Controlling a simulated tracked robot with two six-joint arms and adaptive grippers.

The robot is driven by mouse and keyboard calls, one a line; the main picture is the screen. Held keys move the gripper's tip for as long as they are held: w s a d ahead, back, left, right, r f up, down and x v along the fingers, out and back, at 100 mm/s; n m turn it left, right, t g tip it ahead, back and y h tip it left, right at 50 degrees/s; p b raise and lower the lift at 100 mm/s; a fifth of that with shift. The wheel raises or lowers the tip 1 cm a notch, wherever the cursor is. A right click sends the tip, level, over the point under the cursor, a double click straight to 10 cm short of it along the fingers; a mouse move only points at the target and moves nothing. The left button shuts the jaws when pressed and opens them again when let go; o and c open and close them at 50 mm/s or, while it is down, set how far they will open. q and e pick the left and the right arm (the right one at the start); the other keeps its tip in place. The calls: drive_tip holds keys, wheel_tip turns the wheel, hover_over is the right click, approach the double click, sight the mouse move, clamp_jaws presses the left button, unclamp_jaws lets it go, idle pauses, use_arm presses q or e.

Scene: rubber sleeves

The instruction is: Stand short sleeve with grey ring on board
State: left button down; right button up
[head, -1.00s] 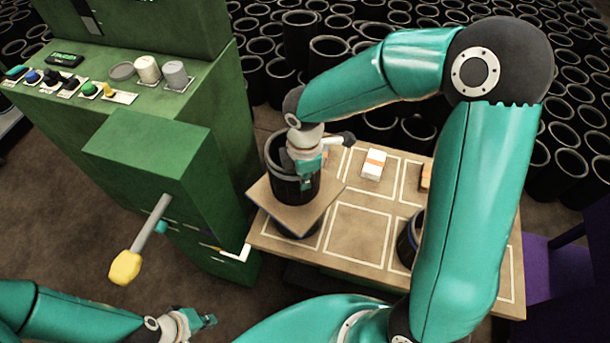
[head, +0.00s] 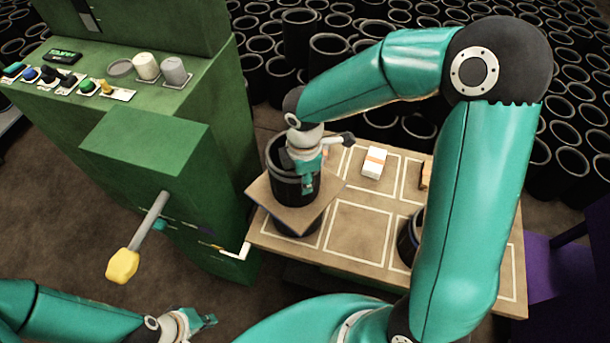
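A black sleeve (head: 283,186) with a greyish band near its top stands upright on a thin square brown board (head: 262,195). The board lies turned at an angle on top of another dark round sleeve (head: 284,227), which is mostly hidden under it. My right gripper (head: 308,186) is at the sleeve's near right wall, with a teal finger outside it. The other finger is hard to make out, so I cannot tell whether it grips the wall. My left gripper (head: 209,321) is low at the left, away from the sleeves. Its opening is too small to judge.
The table (head: 375,278) has white-outlined squares. It holds a white box with an orange band (head: 375,163) and a dark sleeve (head: 408,243) partly hidden by my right arm. A green machine (head: 170,180) with a yellow-ended lever (head: 123,265) stands left. Many black sleeves fill the back.

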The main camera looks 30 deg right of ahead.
drive_tip(key=shift+r, duration=0.1)
wheel_tip(320, 180, up, 13)
drive_tip(key=p, duration=0.1)
drive_tip(key=shift+s, duration=0.15)
idle(0.3)
idle(0.4)
